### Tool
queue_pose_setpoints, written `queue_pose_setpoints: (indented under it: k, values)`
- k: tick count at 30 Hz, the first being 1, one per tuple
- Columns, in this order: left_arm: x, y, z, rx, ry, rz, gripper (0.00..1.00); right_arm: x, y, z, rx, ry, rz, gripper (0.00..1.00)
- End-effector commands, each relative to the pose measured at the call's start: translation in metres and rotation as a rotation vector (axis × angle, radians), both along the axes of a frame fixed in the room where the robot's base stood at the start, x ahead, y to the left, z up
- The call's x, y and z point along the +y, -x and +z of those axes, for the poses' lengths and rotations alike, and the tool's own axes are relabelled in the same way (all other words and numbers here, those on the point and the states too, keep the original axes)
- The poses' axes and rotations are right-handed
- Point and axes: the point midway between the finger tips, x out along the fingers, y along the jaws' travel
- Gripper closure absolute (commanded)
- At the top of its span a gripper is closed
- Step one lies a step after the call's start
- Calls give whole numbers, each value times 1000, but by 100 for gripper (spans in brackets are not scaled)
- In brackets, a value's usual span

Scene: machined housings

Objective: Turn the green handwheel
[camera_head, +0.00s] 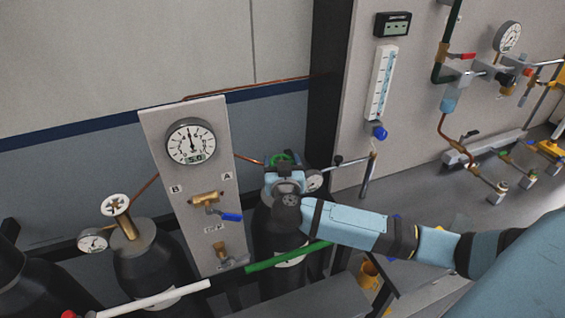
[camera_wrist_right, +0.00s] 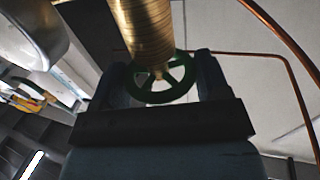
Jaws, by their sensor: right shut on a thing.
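The green handwheel (camera_head: 284,158) shows just past my right gripper (camera_head: 284,176) in the head view, on top of a dark gas cylinder (camera_head: 277,236). In the right wrist view the spoked handwheel (camera_wrist_right: 178,92) sits between the two fingers of my right gripper (camera_wrist_right: 168,82), which is shut on it. A ribbed brass stem (camera_wrist_right: 147,30) meets the wheel's middle. Part of the wheel is hidden behind the gripper in the head view. My left gripper is not in view.
A gauge panel (camera_head: 170,230) with a round dial (camera_head: 191,142) and blue-handled valve stands left of the cylinder. A small gauge (camera_head: 313,181) sits close beside the gripper. A copper pipe (camera_wrist_right: 285,50) runs past at right in the wrist view.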

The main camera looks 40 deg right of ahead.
Motion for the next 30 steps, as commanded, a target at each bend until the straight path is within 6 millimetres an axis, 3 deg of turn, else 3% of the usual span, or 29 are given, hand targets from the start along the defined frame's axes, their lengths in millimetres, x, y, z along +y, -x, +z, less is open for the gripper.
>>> queue_pose_setpoints:
  k: [13,30]
  values:
    - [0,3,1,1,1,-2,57,2,-1,-1,1,-2,-268,55]
    - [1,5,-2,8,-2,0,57,1,-2,-1,1,1,-324,55]
